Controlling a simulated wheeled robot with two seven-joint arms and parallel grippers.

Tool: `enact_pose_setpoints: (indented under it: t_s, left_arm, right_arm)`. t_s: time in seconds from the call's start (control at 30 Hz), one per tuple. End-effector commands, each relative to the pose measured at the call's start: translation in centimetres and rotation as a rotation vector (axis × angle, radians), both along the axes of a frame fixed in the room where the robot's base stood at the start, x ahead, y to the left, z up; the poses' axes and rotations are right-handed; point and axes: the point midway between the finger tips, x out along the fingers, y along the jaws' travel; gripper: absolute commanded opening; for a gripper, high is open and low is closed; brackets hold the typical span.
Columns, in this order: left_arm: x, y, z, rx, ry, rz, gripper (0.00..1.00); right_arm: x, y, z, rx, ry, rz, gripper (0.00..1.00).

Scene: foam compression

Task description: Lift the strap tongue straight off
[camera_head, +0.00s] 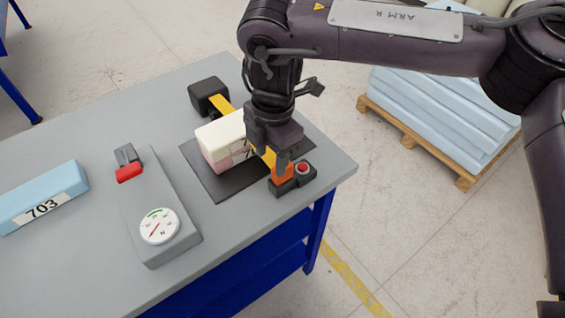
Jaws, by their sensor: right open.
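My right gripper (283,160) points down at the front end of the yellow strap (262,152), right at the orange strap tongue (283,174). It is open, with its fingers close around or just above the tongue; contact cannot be told. The tongue stands at a dark buckle block (300,180) with a red button (303,168). The strap runs over a cream and pink foam block (218,140) to a black block (208,95) behind. My arm hides part of the strap and foam. My left gripper does not show.
The foam sits on a dark mat (205,180) on the grey table (90,260). A grey gauge unit (155,195) with a dial and red lever stands left of it. A blue block (42,197) marked 703 lies further left. Blue foam sheets (435,110) on a pallet stand beyond the table.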

Motion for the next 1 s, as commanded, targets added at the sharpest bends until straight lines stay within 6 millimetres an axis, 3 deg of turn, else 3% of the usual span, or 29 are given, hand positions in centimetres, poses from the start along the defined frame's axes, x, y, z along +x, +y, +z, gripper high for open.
enact_pose_setpoints:
  t_s: [0.07, 0.17, 0.7, 1.0]
  left_arm:
    - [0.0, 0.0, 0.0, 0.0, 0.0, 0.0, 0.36]
    - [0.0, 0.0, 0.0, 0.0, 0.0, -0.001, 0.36]
    - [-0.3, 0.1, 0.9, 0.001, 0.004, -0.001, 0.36]
    - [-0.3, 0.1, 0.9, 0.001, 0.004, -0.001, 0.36]
  right_arm:
    - [0.7, -1.5, 1.1, -0.042, -0.007, -0.04, 0.47]
    - [0.9, -2.2, 1.2, -0.061, -0.005, -0.061, 0.47]
    - [1.4, -2.3, -5.4, -0.059, -0.002, -0.06, 0.47]
    - [1.5, -2.3, -6.3, -0.06, -0.008, -0.059, 0.47]
